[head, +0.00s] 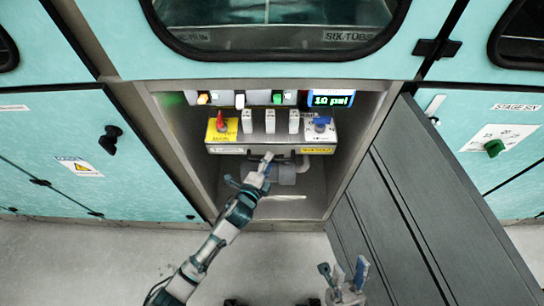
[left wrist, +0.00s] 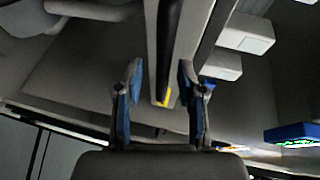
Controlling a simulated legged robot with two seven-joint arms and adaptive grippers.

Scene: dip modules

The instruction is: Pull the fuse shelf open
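The fuse shelf (head: 228,150) is a metal ledge inside the open cabinet bay. Several white blocks stand on it, between a yellow plate with a red switch and a white plate with a blue knob. My left gripper (head: 263,168) is at the middle of its front edge, partly hiding the area below. In the left wrist view, the blue-padded fingers of my left gripper (left wrist: 160,105) are apart, with a dark bar (left wrist: 166,50) with a yellow end between them. A gap shows on each side of the bar. My right gripper (head: 344,284) is open and empty, low in the head view.
An open grey door (head: 405,200) stands to the right of the bay, near my right gripper. A green display (head: 332,99) and small lamps are above the shelf. Teal cabinet panels (head: 85,165) flank the bay. The floor in front at the left is clear.

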